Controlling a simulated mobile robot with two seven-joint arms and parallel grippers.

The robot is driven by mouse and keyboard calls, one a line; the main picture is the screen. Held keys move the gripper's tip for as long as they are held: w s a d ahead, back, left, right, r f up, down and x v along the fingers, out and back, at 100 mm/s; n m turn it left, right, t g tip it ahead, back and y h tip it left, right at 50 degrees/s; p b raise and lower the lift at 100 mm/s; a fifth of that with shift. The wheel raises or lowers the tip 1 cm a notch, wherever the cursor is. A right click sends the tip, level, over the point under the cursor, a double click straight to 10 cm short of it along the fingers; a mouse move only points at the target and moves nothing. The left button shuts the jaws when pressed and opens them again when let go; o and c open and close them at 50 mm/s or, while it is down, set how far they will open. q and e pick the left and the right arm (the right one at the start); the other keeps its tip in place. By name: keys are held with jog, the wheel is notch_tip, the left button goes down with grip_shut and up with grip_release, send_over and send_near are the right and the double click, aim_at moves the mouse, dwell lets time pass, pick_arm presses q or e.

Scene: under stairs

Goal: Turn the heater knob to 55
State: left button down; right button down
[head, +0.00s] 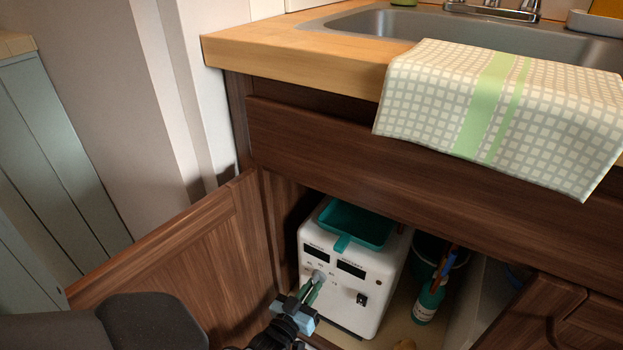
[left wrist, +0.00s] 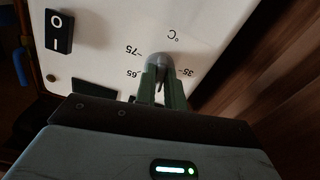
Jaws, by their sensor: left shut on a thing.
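The heater (head: 349,312) is a white box inside the open cabinet under the sink. Its grey knob (head: 319,276) is on the front panel and also shows in the left wrist view (left wrist: 161,63). My left gripper (head: 316,286) reaches in from below, its green fingers shut on the knob, one finger on each side in the left wrist view (left wrist: 161,84). Marks 75, 65, 35 and °C show around the knob. The fingers hide the part of the scale between 65 and 35, and I cannot read the setting. My right gripper is not in view.
A teal tray (head: 357,223) sits on the heater, and a black switch (head: 362,299) is on its front. A green bottle (head: 430,300) stands to the right. The open cabinet door (head: 185,265) is at left. A checked towel (head: 420,95) hangs from the counter above.

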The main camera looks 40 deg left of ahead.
pick_arm(q)
jog(key=shift+f+m, duration=0.1)
jog(key=shift+m, duration=0.7)
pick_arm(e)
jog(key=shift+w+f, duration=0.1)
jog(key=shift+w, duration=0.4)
pick_arm(q)
jog(key=c, duration=1.5)
grip_release()
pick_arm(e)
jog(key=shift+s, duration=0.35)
